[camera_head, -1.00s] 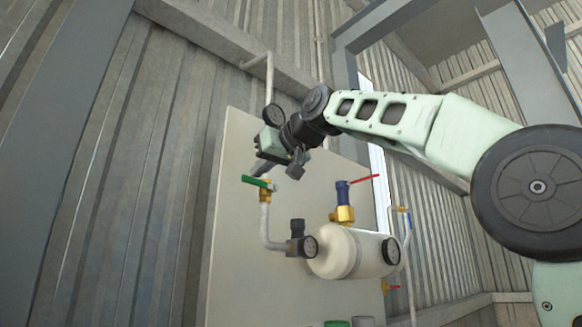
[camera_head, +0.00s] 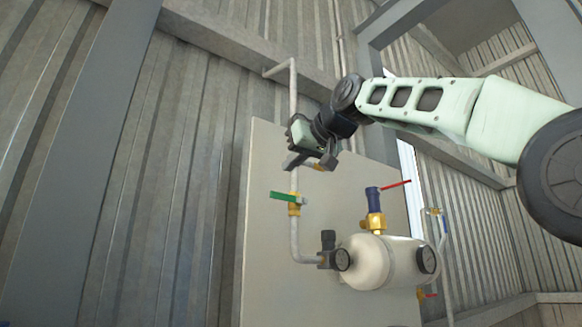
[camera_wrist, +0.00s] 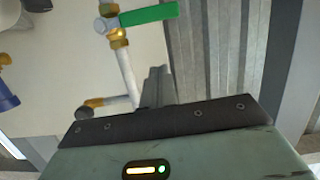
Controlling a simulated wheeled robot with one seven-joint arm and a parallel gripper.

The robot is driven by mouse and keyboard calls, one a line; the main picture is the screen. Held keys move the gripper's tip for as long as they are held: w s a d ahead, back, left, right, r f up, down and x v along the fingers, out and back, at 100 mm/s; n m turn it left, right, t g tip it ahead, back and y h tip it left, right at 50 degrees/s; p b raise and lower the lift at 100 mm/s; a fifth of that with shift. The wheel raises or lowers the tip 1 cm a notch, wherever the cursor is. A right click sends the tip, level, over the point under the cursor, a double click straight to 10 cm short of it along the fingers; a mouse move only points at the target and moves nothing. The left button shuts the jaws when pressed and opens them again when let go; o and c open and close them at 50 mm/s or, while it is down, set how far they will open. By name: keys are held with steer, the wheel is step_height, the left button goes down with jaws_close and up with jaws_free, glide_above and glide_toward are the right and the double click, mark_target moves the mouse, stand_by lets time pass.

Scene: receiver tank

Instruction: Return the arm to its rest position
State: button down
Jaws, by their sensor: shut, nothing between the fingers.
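My gripper (camera_head: 291,165) is in the upper middle of the head view, shut and empty. Its closed fingers (camera_wrist: 158,86) show from behind in the wrist view, above the dark wrist edge. In the head view it is above and apart from a green valve handle (camera_head: 282,196) on a brass valve (camera_head: 294,209). The handle lies across the vertical pipe. The wrist view also shows the green handle (camera_wrist: 149,14) beyond the fingertips. My arm stretches in from the right, bent and raised in front of the panel.
A cream receiver tank (camera_head: 372,262) with gauges is mounted on a pale panel (camera_head: 262,270). A blue valve (camera_head: 374,199) with a red lever (camera_head: 396,183) stands on top. Pipes run up the corrugated wall (camera_head: 200,200). A grey post (camera_head: 80,170) stands at left.

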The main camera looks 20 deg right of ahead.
steer(key=b+v, duration=0.2)
steer(key=v, duration=0.6)
steer(key=shift+s, duration=0.3)
steer(key=shift+f, duration=0.1)
